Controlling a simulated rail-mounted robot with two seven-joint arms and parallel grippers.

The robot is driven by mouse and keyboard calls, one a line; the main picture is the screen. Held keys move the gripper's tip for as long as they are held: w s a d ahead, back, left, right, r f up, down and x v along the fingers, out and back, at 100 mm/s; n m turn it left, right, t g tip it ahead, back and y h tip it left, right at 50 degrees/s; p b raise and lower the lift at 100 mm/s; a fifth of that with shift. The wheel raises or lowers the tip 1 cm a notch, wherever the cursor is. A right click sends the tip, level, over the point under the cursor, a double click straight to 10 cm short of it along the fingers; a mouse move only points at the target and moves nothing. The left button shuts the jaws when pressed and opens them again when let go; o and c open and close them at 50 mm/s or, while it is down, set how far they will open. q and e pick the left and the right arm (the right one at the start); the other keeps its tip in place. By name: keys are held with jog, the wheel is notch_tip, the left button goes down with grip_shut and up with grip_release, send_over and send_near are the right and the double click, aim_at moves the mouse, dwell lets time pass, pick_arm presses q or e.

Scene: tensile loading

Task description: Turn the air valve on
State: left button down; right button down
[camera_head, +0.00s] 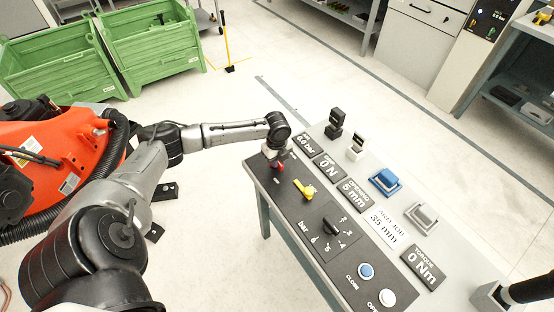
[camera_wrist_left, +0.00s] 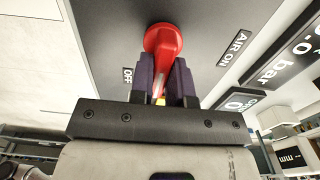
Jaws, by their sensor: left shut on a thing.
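The red air valve (camera_wrist_left: 163,42) sits on the dark panel in the left wrist view, with an "OFF" label on its left and an "AIR ON" label on its right. Its handle points down toward my gripper, nearer the "OFF" label. My left gripper (camera_wrist_left: 165,88) is shut on the handle, one dark finger on each side. In the head view, my left gripper (camera_head: 273,157) is at the far left corner of the console, largely hiding the red valve (camera_head: 279,167).
The console (camera_head: 325,215) carries a yellow handle (camera_head: 304,188), a black selector knob (camera_head: 331,227), blue and white buttons and several displays. The pressure display (camera_head: 307,144) reads 0.0 bar. Black and white upright parts and blue and grey blocks stand along its far side. Green crates (camera_head: 150,50) stand on the floor.

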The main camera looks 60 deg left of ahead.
pick_arm(q)
jog(key=shift+r+p, duration=0.15)
jog(key=shift+p, duration=0.3)
jog(key=n+p, duration=0.5)
jog(key=p, duration=0.2)
jog(key=w+n+p, duration=0.1)
jog(key=n+p, duration=0.2)
jog(key=p, duration=0.1)
jog(key=shift+a+r+n, duration=0.15)
jog(key=shift+a+n, duration=0.05)
jog(key=shift+n, duration=0.1)
jog(key=n+p, duration=0.1)
jog(key=n, duration=0.1)
jog(key=n+p, duration=0.2)
jog(key=shift+w+a, duration=0.2)
jog(key=n+p, duration=0.1)
jog(key=n, duration=0.1)
jog(key=n+p, duration=0.1)
jog(key=n, duration=0.1)
jog(key=shift+a+p, duration=0.3)
jog(key=shift+f+n, duration=0.2)
jog(key=shift+n, duration=0.5)
jog(key=shift+w+a, duration=0.1)
jog(key=c, duration=1.1)
grip_release()
